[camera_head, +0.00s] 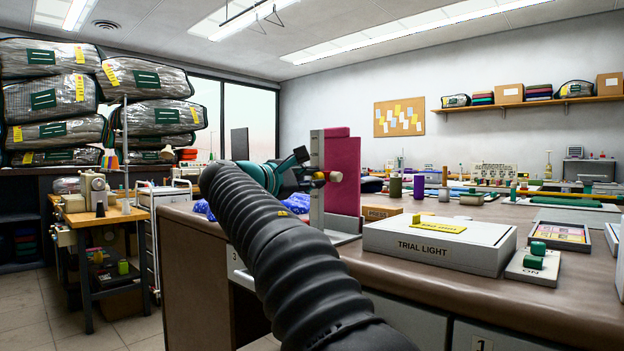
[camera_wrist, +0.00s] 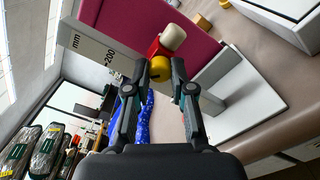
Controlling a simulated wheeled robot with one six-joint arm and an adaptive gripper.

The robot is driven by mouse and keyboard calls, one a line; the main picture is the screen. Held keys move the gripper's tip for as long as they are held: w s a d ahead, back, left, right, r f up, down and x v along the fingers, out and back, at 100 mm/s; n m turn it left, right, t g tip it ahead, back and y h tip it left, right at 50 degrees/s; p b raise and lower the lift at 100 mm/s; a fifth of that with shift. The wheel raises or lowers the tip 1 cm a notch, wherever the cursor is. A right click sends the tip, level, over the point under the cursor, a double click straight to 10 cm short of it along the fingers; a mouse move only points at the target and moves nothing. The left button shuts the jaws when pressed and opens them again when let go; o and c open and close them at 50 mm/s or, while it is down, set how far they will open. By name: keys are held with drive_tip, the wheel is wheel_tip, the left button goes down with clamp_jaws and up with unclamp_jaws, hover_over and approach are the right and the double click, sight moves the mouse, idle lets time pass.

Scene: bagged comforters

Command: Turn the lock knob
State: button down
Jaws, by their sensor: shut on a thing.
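A small yellow knob (camera_wrist: 160,67) sits between my fingertips (camera_wrist: 161,76) in the wrist view, with a dark mark on its face. My gripper is shut on it. A red block (camera_wrist: 155,47) and a white rounded piece (camera_wrist: 173,37) are just beyond the knob. They are by a pale upright scale (camera_wrist: 92,49) marked "mm" and "200", in front of a magenta panel (camera_wrist: 200,50). In the head view my gripper (camera_head: 308,178) reaches the stand from the left, and the magenta panel (camera_head: 342,172) stands upright on the counter. My gripper hides most of the knob there.
A white "TRIAL LIGHT" box (camera_head: 440,245) lies on the brown counter (camera_head: 400,283) right of the stand. A green switch block (camera_head: 534,262) is beside it. Blue crumpled material (camera_head: 203,208) lies left of the stand. Bagged comforters (camera_head: 50,95) are stacked at the far left.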

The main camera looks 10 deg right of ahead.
drive_tip(key=m+b, duration=0.1)
drive_tip(key=m, duration=0.3)
drive_tip(key=shift+m, duration=0.4)
drive_tip(key=shift+m+b, duration=0.5)
drive_tip(key=shift+m, duration=1.7)
drive_tip(key=c, duration=1)
unclamp_jaws()
drive_tip(key=shift+a, duration=0.1)
drive_tip(key=v, duration=1.1)
drive_tip(key=shift+s+a, duration=0.2)
drive_tip(key=shift+a, duration=0.15)
